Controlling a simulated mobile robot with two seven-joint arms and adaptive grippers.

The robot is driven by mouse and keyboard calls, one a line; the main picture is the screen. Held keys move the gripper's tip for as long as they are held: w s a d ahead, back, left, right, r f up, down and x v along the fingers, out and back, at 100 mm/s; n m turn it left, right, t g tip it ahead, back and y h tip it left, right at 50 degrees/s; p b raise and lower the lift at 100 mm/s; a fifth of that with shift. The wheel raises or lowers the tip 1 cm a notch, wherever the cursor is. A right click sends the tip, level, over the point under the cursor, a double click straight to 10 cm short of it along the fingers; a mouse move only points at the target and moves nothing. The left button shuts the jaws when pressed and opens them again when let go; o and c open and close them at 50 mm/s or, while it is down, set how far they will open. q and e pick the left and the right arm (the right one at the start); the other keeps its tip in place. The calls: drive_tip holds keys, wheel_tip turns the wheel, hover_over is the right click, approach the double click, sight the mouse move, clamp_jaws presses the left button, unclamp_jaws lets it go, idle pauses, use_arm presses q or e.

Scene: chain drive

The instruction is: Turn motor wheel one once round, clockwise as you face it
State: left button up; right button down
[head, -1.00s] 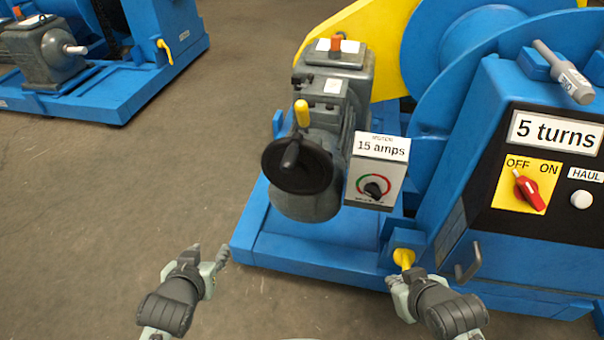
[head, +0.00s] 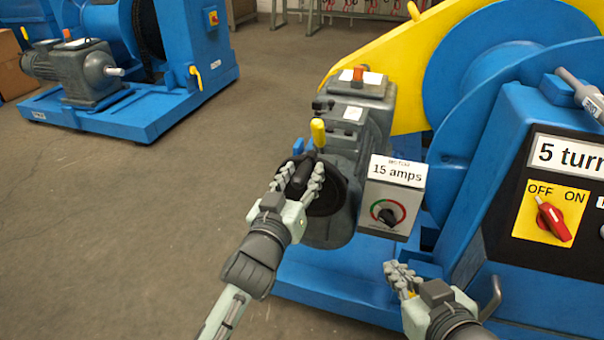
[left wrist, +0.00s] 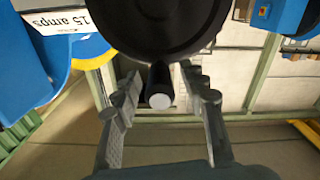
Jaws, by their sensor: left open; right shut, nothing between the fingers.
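The motor wheel (head: 333,199) is a black disc on the front of the grey motor, partly hidden by my left gripper in the head view. It fills the top of the left wrist view (left wrist: 165,25). A black handle (left wrist: 159,88) with a grey end stands out from it. My left gripper (head: 303,171) is open at the wheel, its fingers on either side of the handle. In the left wrist view, gaps show between handle and fingers. I see no number on the wheel. My right gripper (head: 398,272) is shut and empty, low in front of the blue base.
A yellow-topped lever (head: 318,133) stands just above the wheel. A meter box (head: 394,200) reading 15 amps is right of it. The blue control panel has a red OFF/ON switch (head: 553,218) and a "5 turn…" sign. Open floor lies to the left.

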use_arm(q)
drive_tip(key=shift+w, duration=0.15)
drive_tip(key=shift+c, duration=0.5)
clamp_jaws()
drive_tip(key=shift+d, duration=0.1)
